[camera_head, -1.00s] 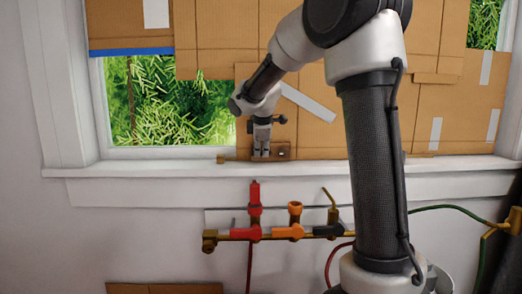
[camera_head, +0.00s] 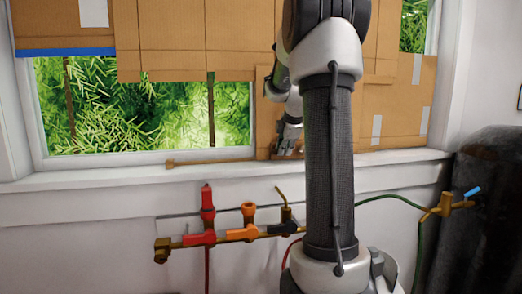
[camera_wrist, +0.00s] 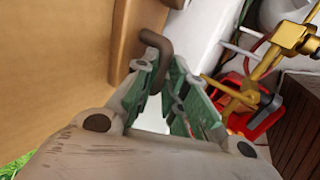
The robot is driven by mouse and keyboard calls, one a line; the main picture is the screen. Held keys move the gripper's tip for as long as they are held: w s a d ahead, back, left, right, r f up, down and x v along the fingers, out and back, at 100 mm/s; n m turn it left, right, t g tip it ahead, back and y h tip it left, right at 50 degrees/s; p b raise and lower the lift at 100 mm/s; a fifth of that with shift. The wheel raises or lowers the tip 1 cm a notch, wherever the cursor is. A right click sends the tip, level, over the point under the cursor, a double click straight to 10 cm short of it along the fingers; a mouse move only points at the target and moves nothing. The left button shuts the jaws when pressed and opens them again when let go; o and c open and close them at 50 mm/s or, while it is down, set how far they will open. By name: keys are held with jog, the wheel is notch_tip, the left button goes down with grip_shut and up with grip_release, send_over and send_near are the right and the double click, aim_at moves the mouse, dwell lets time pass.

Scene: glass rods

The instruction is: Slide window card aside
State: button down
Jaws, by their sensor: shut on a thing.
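The brown cardboard window card (camera_head: 263,122) stands against the lower window, and its left edge shows just left of my arm. My gripper (camera_head: 287,146) is at the card's lower edge, just above the sill. In the wrist view my gripper (camera_wrist: 163,72) is shut on the card's dark bent handle (camera_wrist: 158,42). The cardboard (camera_wrist: 60,60) fills the left of that view. To the card's left, bare glass (camera_head: 150,110) shows green foliage. My arm hides much of the card.
More cardboard (camera_head: 190,40) covers the upper window. A thin brown rail (camera_head: 208,160) lies along the white sill (camera_head: 120,178). Below it is a brass manifold with red, orange and black valves (camera_head: 240,233). A green hose (camera_head: 385,198) runs right to a brass tap (camera_head: 445,205).

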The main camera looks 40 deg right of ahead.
jog(key=d, duration=0.1)
jog(key=s+d, duration=0.1)
jog(key=d, duration=0.1)
jog(key=s+d, duration=0.1)
jog(key=d, duration=0.1)
jog(key=shift+s+d, duration=0.1)
jog(key=c, duration=1.5)
grip_release()
jog(key=shift+s, duration=0.1)
jog(key=shift+o, duration=0.2)
jog(key=shift+d, duration=0.1)
jog(key=shift+r, duration=0.15)
jog(key=shift+s+r, duration=0.1)
jog(key=shift+r, duration=0.5)
jog(key=v, duration=1)
jog(key=shift+s+a, duration=0.35)
jog(key=shift+a, duration=0.1)
